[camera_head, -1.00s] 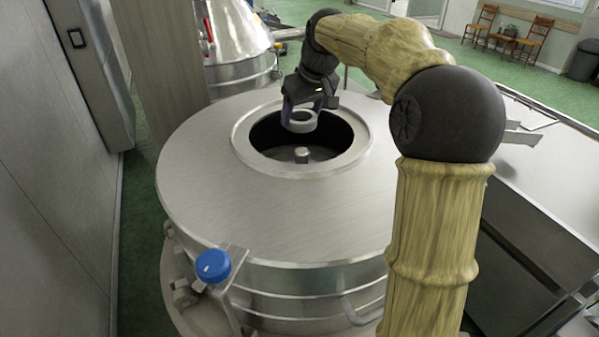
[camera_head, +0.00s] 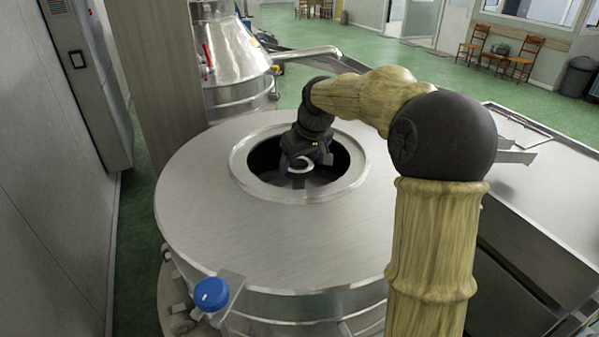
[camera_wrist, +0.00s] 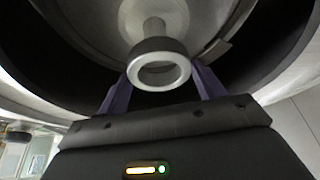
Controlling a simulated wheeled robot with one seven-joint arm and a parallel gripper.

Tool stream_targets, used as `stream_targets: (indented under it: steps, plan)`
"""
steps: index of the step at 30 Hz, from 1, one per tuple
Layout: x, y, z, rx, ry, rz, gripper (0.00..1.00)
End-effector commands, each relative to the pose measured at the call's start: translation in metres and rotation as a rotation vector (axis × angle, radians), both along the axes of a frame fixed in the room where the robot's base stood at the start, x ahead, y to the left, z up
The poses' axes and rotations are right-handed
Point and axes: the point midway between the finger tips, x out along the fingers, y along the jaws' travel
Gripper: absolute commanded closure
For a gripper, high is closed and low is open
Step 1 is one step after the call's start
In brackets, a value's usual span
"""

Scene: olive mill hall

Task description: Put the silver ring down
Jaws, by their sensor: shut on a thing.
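The silver ring (camera_head: 301,164) is held between the two fingers of my gripper (camera_head: 299,168), inside the round opening of the big steel vessel (camera_head: 205,200). In the wrist view the ring (camera_wrist: 158,48) sits between the purple fingers of my gripper (camera_wrist: 160,84), its hole facing the camera. A pale metal post (camera_wrist: 153,27) rises from the vessel floor right behind the ring. I cannot tell whether the ring touches the post. My gripper hides part of the opening's far side.
The opening's raised rim (camera_head: 240,170) surrounds my gripper closely. A blue knob (camera_head: 211,294) sticks out at the vessel's front. A cone-topped steel vessel (camera_head: 235,60) stands behind, and a metal trough (camera_head: 520,240) runs along the right.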

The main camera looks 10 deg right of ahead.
Motion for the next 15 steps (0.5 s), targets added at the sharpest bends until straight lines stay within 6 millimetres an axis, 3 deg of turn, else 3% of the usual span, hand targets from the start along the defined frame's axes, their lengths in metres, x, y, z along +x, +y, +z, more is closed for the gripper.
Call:
stream_targets:
  steps: [8,15]
  plan:
    - [0.0,0.0,-0.003,0.0,0.0,0.0,0.63]
    - [-0.001,0.0,-0.035,0.0,0.002,0.0,0.63]
